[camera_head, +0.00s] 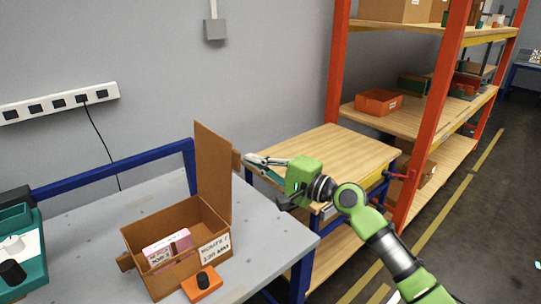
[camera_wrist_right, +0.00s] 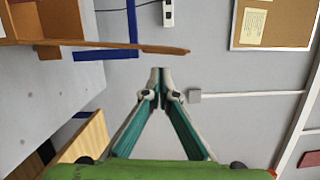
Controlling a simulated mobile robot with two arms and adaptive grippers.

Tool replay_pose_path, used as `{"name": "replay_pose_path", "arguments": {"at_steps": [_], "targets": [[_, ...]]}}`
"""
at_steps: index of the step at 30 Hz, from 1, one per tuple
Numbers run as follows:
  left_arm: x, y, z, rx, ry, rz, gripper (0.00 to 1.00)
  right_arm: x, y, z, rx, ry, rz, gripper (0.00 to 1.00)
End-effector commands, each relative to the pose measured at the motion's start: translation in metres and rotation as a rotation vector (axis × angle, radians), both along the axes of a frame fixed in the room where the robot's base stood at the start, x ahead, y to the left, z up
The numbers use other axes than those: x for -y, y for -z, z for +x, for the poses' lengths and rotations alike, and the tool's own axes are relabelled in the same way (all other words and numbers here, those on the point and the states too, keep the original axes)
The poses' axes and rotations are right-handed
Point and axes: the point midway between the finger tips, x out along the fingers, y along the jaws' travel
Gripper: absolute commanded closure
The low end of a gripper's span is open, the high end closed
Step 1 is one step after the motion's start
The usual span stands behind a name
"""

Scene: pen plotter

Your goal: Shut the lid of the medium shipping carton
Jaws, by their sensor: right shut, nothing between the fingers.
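The medium shipping carton (camera_head: 159,277) is an open brown box on the grey workbench, with a pink-and-white labelled pack (camera_head: 167,248) inside. Its lid (camera_head: 213,172) stands upright along the box's right side. In the right wrist view the lid (camera_wrist_right: 125,46) shows nearly edge-on, just above the fingertips. My right gripper (camera_head: 249,159) is shut and empty, to the right of the lid near its small side tab (camera_head: 236,161). The fingers also show together in the wrist view (camera_wrist_right: 158,72). I cannot tell whether they touch the lid. My left gripper is out of view.
An orange block with a black knob (camera_head: 203,283) sits at the carton's front right. A teal device (camera_head: 30,258) stands at the bench's left. A wooden table (camera_head: 335,147) and orange-framed shelves (camera_head: 452,75) stand to the right. The bench behind the carton is clear.

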Motion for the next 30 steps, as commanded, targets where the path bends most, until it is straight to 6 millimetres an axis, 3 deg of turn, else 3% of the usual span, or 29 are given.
{"name": "replay_pose_path", "arguments": {"at_steps": [3,20,30], "targets": [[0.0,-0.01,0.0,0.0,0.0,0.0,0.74,-0.009,-0.004,-0.006,-0.001,0.0,0.001,1.0],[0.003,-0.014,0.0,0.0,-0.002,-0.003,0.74,-0.014,-0.004,-0.011,0.006,0.001,-0.005,1.0],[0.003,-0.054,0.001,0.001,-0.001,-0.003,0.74,-0.041,-0.016,-0.03,0.091,-0.002,-0.122,1.0]]}}
